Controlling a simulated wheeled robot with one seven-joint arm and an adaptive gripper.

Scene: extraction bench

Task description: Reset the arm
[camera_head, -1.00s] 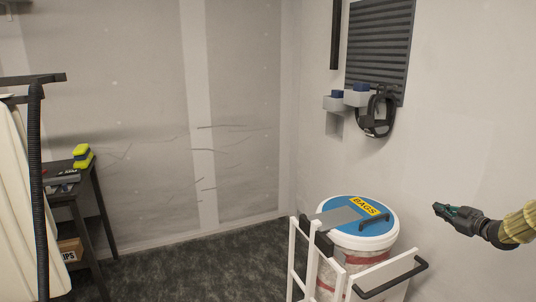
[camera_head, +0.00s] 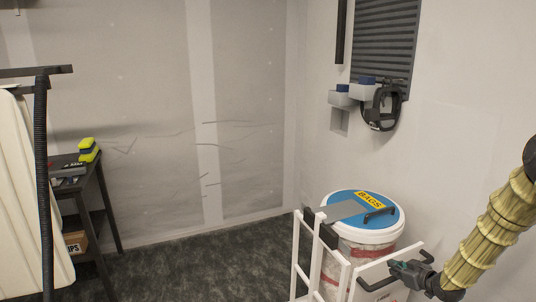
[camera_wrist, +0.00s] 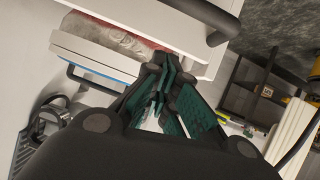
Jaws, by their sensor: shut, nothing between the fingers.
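My gripper (camera_head: 394,268) is at the lower right of the head view, at the end of my arm in its ribbed yellow sleeve. Its fingers are shut with nothing between them. They are in front of the white cart's black handle in the picture; I cannot tell whether they touch it. In the wrist view the dark green fingers (camera_wrist: 160,92) point up the picture, close together. The white bucket (camera_head: 352,233) with a blue lid marked BAGS (camera_head: 368,199) stands at the white cart (camera_head: 328,268), left of my gripper.
A louvred grey panel (camera_head: 385,45) and a black headset-like item (camera_head: 383,107) hang on the right wall. A dark shelf (camera_head: 98,200) with yellow items (camera_head: 88,150) stands at left, near a black hose (camera_head: 43,190). The dark floor (camera_head: 200,262) between is clear.

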